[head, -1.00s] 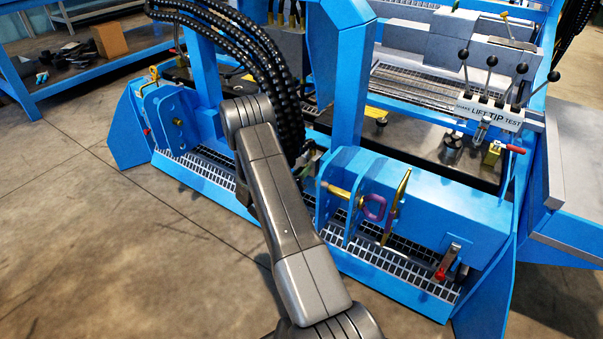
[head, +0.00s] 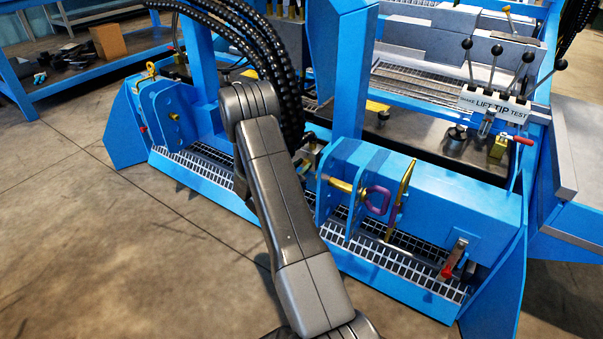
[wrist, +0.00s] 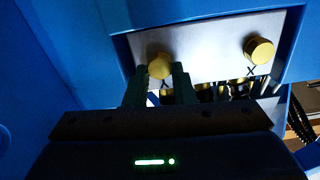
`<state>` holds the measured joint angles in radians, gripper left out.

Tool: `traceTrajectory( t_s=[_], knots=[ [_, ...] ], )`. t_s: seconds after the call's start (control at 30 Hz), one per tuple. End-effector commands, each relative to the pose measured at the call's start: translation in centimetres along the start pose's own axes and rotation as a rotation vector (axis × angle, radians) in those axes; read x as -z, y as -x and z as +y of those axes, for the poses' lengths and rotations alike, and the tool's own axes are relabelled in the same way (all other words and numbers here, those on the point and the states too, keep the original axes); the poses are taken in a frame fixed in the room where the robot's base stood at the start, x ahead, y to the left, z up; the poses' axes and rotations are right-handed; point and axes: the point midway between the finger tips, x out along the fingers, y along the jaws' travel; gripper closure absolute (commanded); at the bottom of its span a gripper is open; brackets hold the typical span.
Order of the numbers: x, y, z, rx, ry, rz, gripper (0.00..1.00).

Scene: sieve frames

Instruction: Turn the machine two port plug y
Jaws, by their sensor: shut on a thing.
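In the wrist view, a pale port plate (wrist: 210,50) carries two round yellow plugs. The left plug (wrist: 160,66) sits between the two fingertips of my gripper (wrist: 160,75), which is shut on it. Its letter below is mostly hidden by the fingers, so I cannot read it surely. The right plug (wrist: 258,50) has an X under it and stands apart from the gripper. In the head view my arm (head: 280,200) reaches into the blue machine (head: 440,200), and its links hide the gripper and the plate.
Blue walls (wrist: 60,50) frame the plate closely on the left and above. Dark hoses (head: 270,60) hang behind my arm. A yellow pin with a purple ring (head: 377,200) and control levers (head: 495,60) are at the right. The concrete floor at the front left is clear.

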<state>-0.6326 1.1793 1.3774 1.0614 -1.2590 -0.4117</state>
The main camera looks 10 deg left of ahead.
Motion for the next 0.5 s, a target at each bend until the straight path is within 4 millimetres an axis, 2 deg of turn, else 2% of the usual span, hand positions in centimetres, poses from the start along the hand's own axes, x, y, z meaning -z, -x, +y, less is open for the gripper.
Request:
traceTrajectory(
  t_s=[0.2,0.5],
  knots=[
    [-0.28,-0.01,0.08,0.0,-0.193,0.0,1.0],
    [-0.1,0.01,0.16,0.0,-0.385,-0.001,1.0]
  ],
)
